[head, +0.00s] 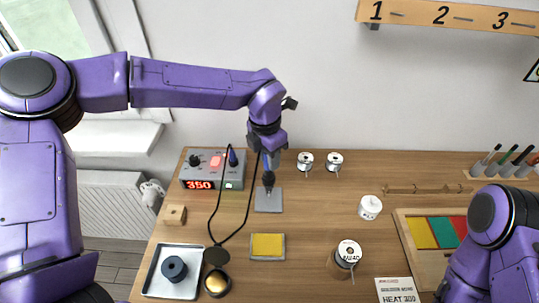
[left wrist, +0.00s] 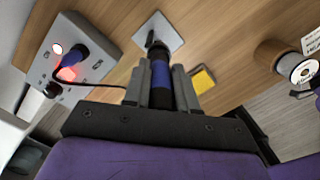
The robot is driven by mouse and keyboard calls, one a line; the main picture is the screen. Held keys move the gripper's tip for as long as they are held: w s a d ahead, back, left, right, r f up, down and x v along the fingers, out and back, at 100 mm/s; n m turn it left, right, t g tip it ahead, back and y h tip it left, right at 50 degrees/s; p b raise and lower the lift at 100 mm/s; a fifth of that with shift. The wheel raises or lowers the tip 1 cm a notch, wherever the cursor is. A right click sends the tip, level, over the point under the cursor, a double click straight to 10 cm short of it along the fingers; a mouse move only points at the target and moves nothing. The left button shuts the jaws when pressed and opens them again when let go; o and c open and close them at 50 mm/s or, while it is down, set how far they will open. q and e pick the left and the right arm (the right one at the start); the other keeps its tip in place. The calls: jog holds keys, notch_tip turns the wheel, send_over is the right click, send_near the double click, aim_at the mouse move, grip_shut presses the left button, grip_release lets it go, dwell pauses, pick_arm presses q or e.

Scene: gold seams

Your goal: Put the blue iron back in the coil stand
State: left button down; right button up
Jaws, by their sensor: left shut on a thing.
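My left gripper (head: 268,160) is shut on the blue iron (head: 266,163), above the coil stand (head: 276,206). In the left wrist view, the iron's blue grip (left wrist: 161,76) is clamped between the two fingers (left wrist: 161,90), and its dark front points toward the stand. The stand has a square grey base plate (left wrist: 168,32) with a dark upright part on it. The iron's dark lower part lines up with the stand, but I cannot tell whether its tip is inside the coil. My right gripper is out of view; only the right arm shows at the lower right.
The grey station (head: 212,169), reading 350, stands left of the stand, and a black cord loops beside the iron. A yellow sponge (head: 267,246) lies in front. A solder spool (head: 348,255) and white jar (head: 370,207) stand right. The table middle (head: 312,215) is clear.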

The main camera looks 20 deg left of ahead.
pick_arm(q)
jog(key=shift+f, duration=0.35)
jog(key=shift+c, duration=1.7)
grip_release()
jog(key=shift+r, duration=0.1)
notch_tip(320, 180, up, 7)
jog(key=p, duration=0.6)
jog(key=shift+p, duration=0.35)
